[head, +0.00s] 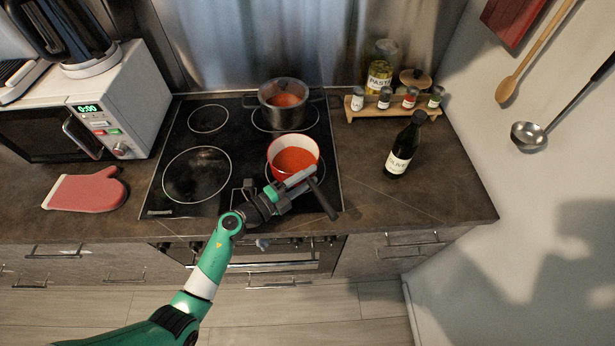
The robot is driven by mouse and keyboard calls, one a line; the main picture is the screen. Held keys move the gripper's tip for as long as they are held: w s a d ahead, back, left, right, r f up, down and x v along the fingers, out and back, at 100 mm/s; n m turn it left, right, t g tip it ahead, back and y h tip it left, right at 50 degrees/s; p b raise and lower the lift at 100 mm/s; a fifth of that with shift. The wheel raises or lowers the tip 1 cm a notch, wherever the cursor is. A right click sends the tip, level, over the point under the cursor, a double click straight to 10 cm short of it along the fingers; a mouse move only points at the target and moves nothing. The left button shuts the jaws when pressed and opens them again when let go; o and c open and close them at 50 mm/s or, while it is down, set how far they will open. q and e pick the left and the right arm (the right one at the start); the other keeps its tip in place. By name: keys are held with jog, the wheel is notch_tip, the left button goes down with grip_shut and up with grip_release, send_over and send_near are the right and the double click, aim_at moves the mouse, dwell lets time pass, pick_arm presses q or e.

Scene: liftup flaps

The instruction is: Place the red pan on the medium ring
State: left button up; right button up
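The red pan (293,148), with orange-red contents and a dark handle (324,203) toward the front right, is at the front-right ring (268,176) of the black cooktop. Its base is hidden, so contact is unclear. My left gripper (302,182) is at the near side of the pan, its fingers over the handle's base. I cannot tell whether they are closed on it. The other rings are a large front-left one (197,175), a small back-left one (208,119) and a back-right one (313,116). My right gripper is out of view.
A dark pot (284,113) with red contents occupies the back-right ring. A spice rack (391,110), pasta jar (379,72) and olive oil bottle (401,155) stand to the right. A microwave (130,95) and red mitt (88,193) are left. Both left rings are clear.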

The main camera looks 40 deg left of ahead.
pick_arm(q)
jog(key=shift+s+r+p, duration=0.2)
jog(key=shift+r+p, duration=0.15)
jog(key=s+p, duration=0.1)
jog(key=s, duration=0.2)
jog(key=s+a+p, duration=0.1)
jog(key=s, duration=0.6)
jog(key=shift+s+a+p, duration=0.3)
jog(key=shift+p, duration=0.1)
jog(key=shift+s, duration=0.5)
